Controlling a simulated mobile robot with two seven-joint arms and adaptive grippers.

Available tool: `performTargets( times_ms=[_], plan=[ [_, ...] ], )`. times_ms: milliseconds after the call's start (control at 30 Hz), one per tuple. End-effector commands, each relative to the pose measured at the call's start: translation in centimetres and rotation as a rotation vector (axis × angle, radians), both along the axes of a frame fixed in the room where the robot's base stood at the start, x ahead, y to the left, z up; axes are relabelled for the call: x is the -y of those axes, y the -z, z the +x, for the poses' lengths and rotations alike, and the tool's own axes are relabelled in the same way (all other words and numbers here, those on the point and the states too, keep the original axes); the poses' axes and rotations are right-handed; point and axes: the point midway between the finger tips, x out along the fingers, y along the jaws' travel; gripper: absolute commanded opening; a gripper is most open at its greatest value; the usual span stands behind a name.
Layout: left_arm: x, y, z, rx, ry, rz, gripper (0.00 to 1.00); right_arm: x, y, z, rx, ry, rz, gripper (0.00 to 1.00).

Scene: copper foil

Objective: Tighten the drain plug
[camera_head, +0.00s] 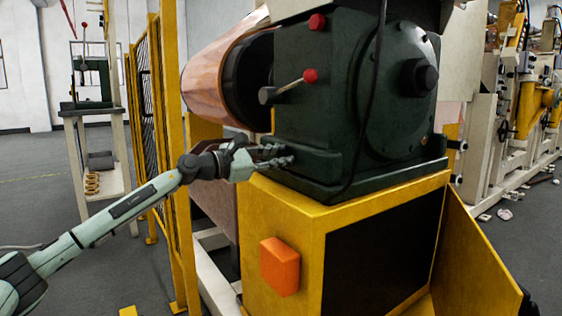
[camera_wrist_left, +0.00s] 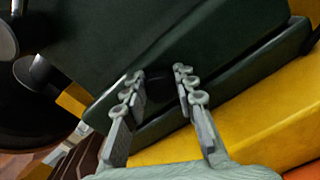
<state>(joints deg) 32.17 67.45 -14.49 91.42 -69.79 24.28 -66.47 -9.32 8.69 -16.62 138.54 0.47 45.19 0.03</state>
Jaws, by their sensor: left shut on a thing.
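The dark green gearbox (camera_head: 330,110) stands on a yellow base. My left gripper (camera_head: 279,155) reaches in from the left to the lower left part of its housing. In the left wrist view the two fingers of my left gripper (camera_wrist_left: 160,75) are on either side of a small dark drain plug (camera_wrist_left: 157,88) low on the green housing, and are shut on it. The plug's outline is dim against the housing there. In the head view my fingers hide the plug. My right gripper is not in view.
A lever with a red knob (camera_head: 309,76) sticks out above my left gripper. A copper foil roll (camera_head: 215,75) is behind it. A yellow fence post (camera_head: 171,110) stands close to my left arm. The yellow base (camera_head: 275,215) carries an orange box (camera_head: 280,267).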

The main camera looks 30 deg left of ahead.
Motion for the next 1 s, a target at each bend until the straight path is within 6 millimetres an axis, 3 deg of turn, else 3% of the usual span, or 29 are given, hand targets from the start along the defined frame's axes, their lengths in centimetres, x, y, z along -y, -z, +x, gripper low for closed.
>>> performTargets(
  times_ms=[567,600,633,1000],
  plan=[
    [0.06,0.14,0.00,0.009,0.002,0.029,0.00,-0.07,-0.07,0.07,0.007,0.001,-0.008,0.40],
    [0.06,0.14,0.00,0.009,0.002,0.029,0.32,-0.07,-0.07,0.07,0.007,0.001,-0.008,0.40],
    [0.06,0.14,0.00,0.008,0.002,0.028,0.36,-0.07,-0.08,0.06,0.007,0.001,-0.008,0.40],
    [-0.09,0.16,-0.21,0.009,0.000,0.027,0.37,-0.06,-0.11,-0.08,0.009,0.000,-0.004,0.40]
  ],
)
